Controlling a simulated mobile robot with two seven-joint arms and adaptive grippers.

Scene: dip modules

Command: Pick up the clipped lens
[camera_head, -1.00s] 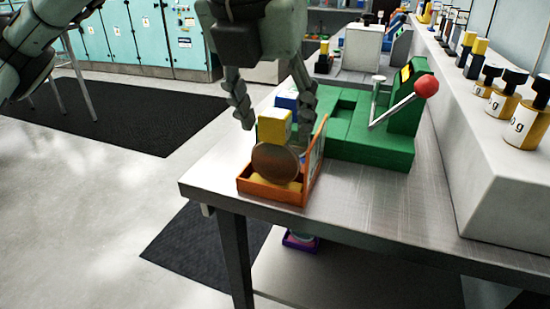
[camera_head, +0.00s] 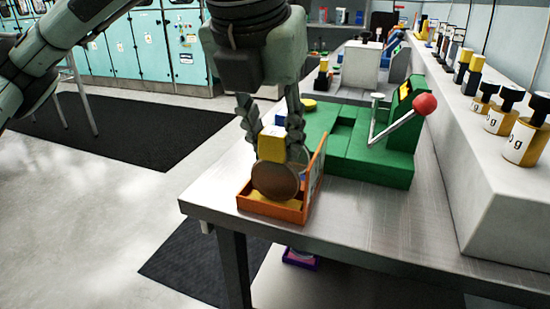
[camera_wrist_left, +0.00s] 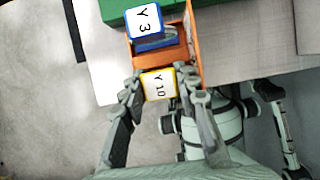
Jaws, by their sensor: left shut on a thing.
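The clipped lens, a brownish round disc (camera_head: 275,182) under a yellow block (camera_head: 271,146), stands upright in a small orange tray (camera_head: 291,215) at the table's near corner. Whether the disc touches the tray floor cannot be told. My right gripper is not in view.
A green press (camera_head: 360,150) with a red-knobbed lever (camera_head: 424,104) stands behind and to the right. The table (camera_head: 400,220) is bare in front of the press.

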